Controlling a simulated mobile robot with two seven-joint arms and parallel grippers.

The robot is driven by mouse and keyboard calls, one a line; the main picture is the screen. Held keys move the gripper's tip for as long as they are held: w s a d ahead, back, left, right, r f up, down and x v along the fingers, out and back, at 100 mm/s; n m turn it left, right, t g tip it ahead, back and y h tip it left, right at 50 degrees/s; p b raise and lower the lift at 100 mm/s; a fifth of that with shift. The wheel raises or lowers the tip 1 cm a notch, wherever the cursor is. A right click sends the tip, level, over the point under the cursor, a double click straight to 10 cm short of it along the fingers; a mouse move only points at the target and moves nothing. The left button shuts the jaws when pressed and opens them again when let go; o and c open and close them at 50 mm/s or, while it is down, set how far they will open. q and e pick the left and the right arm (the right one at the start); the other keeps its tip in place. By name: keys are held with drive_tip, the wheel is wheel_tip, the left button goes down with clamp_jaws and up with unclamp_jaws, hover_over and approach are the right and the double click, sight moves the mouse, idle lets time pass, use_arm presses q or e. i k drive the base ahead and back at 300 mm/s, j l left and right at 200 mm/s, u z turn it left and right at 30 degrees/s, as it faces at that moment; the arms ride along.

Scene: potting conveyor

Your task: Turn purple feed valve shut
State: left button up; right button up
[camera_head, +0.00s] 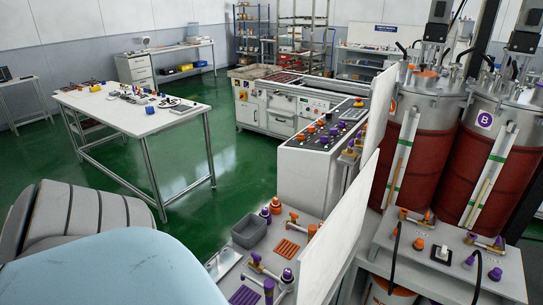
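Neither of my grippers shows in the head view. Tank B (512,130), with a purple round label and dark red contents, stands at the right. On the stand before it, a purple-ended valve (485,240) sits below tank B; its handle is too small to read as open or shut. A purple knob (495,274) is nearer the stand's front. Another purple-ended fitting (268,268) is on the grey bench at the bottom centre. I cannot tell which purple part is the feed valve.
The orange-marked tank (431,138) stands left of tank B, with an orange valve (412,216) below. White upright panels (335,228) divide the bench from the tank stand. A control console (322,136) is behind. A white table (130,112) stands left; green floor (236,150) lies between.

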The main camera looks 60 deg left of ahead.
sight(256, 258)
drive_tip(key=k+j, duration=0.1)
drive_tip(key=j, duration=0.3)
drive_tip(key=k+j+u, duration=0.15)
drive_tip(key=j, duration=0.2)
drive_tip(key=k+j, duration=0.1)
drive_tip(key=j, duration=0.3)
drive_tip(key=k+j+u, duration=0.1)
drive_tip(key=j, duration=0.3)
